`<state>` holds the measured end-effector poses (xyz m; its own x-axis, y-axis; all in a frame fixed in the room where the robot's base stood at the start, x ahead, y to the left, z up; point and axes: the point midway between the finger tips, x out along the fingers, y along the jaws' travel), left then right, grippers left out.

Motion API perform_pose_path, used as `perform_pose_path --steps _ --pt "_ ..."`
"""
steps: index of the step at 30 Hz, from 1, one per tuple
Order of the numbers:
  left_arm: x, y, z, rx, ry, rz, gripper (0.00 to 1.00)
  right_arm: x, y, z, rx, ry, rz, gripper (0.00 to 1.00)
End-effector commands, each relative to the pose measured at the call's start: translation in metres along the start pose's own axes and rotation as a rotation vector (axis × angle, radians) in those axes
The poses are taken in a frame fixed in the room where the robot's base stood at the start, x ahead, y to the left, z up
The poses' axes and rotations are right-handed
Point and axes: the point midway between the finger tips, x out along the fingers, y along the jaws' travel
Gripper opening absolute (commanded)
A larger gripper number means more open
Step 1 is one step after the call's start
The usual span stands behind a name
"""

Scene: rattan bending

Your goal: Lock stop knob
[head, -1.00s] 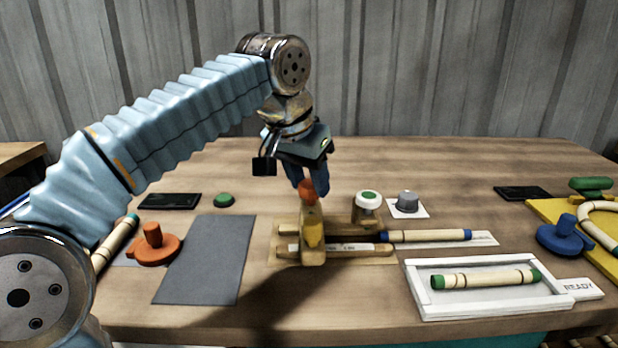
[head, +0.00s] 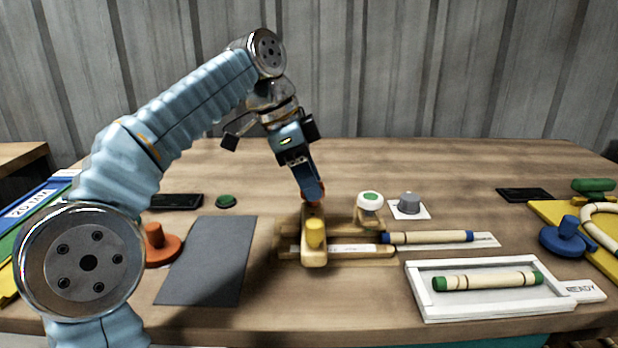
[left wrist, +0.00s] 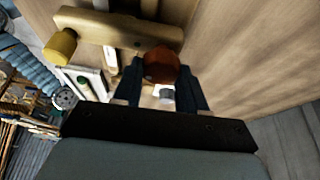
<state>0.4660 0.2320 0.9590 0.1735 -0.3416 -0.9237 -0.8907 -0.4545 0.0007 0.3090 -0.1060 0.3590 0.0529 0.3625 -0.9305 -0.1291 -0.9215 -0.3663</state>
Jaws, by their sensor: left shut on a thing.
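A wooden jig (head: 313,254) with a crossbar stands at the middle of the table. It carries a yellow knob (head: 316,233) at its near end and an orange-red knob at its far end. In the head view my left gripper (head: 312,190) comes down on the far end and largely hides the orange-red knob. In the left wrist view the orange-red knob (left wrist: 161,64) sits between the two dark fingers, which are shut on it. The yellow knob (left wrist: 60,46) is apart from the fingers there. My right gripper does not show.
A blue-tipped rattan rod (head: 430,237) lies right of the jig. A white-topped post (head: 369,204) and a grey knob (head: 408,203) stand behind it. A white tray (head: 415,300) holds a green-tipped rod. A grey mat (head: 207,262) lies clear on the left.

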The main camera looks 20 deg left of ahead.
Motion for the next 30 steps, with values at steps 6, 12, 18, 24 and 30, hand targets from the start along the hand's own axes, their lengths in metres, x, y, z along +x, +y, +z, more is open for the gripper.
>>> perform_pose_path --steps 6,12,18,24,30 --pt "-0.0006 -0.0021 -0.0007 0.167 0.002 0.065 0.11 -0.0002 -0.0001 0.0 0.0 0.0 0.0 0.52" --pt "-0.0004 -0.0028 -0.0007 0.285 0.002 0.115 0.11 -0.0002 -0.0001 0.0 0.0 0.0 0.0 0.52" --pt "-0.0006 -0.0028 -0.0007 0.358 0.001 0.146 0.11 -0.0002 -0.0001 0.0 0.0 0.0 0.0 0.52" --pt "-0.0006 -0.003 -0.001 0.392 0.001 0.158 0.11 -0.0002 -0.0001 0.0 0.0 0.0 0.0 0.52" --pt "-0.0007 -0.0028 -0.0009 0.398 0.001 0.161 0.11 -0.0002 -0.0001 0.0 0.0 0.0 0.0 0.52"
